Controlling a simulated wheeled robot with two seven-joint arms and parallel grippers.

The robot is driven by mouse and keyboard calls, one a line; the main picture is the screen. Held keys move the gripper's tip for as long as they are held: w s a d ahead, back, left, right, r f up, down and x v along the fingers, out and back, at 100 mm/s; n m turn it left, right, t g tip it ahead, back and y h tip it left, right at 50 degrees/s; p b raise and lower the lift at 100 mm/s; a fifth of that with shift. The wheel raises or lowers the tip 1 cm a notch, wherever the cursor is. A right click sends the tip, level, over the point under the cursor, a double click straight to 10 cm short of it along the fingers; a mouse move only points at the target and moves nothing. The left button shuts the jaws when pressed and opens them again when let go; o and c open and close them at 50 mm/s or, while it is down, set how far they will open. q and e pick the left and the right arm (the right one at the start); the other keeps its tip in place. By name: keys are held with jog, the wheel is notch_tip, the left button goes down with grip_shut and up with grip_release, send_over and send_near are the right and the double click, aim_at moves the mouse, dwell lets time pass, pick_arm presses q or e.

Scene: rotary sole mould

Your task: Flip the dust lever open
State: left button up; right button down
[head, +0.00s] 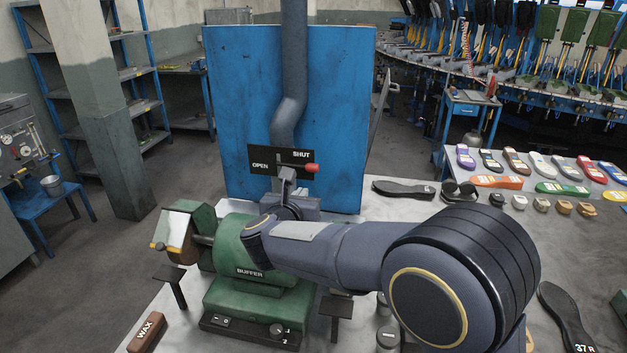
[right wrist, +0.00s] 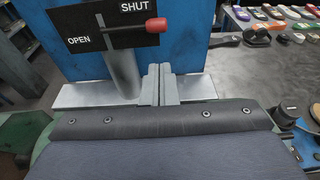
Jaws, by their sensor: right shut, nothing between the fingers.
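The dust lever is a thin rod with a red knob (head: 312,168) on a black plate (head: 262,158) marked OPEN on the left and SHUT on the right. The knob points right, just below the word SHUT; it also shows in the right wrist view (right wrist: 156,24). My right gripper (head: 288,174) is shut and empty, its fingers pointing up at the plate's lower edge. In the right wrist view its fingertips (right wrist: 158,70) are below the knob, with a visible gap. My left gripper is not in view.
A grey duct (head: 292,60) runs up the blue panel (head: 235,90) behind the plate. The green buffer (head: 235,245) stands on the bench under my right forearm. A wax bar (head: 147,332) lies at front left.

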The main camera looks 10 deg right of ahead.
aim_at(297, 166)
jog(key=shift+w, duration=0.1)
jog(key=p+x, duration=0.3)
jog(key=x, duration=0.7)
jog(key=shift+p, duration=0.35)
